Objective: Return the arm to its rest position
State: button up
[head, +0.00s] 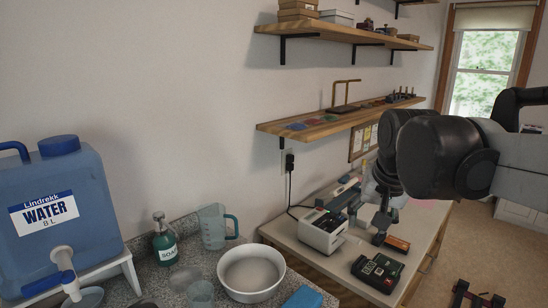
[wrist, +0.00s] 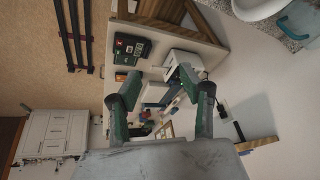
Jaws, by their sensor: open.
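My arm reaches in from the right in the head view. My gripper (head: 382,222) points down over the white-topped bench (head: 282,232), partly hidden behind my own dark arm link. In the wrist view my gripper (wrist: 158,82) has its two green-grey fingers spread apart. Nothing is held between them; only the bench and its items show beyond. I cannot tell the exact height of the fingertips above the bench.
The bench carries a white device (head: 322,231), a dark green-and-black device (head: 378,272) and an orange-brown item (head: 397,243). A wooden shelf (head: 335,121) juts from the wall above. At left are a water jug (head: 85,200), soap bottle (head: 164,243) and white bowl (head: 251,272).

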jog(key=s+f+n+t, duration=0.1)
jog(key=s+f, duration=0.4)
jog(key=s, duration=0.3)
jog(key=s+f+n+t, duration=0.1)
jog(key=s+f, duration=0.3)
jog(key=s, duration=0.4)
jog(key=shift+f+n, duration=0.35)
jog(key=shift+n, duration=0.15)
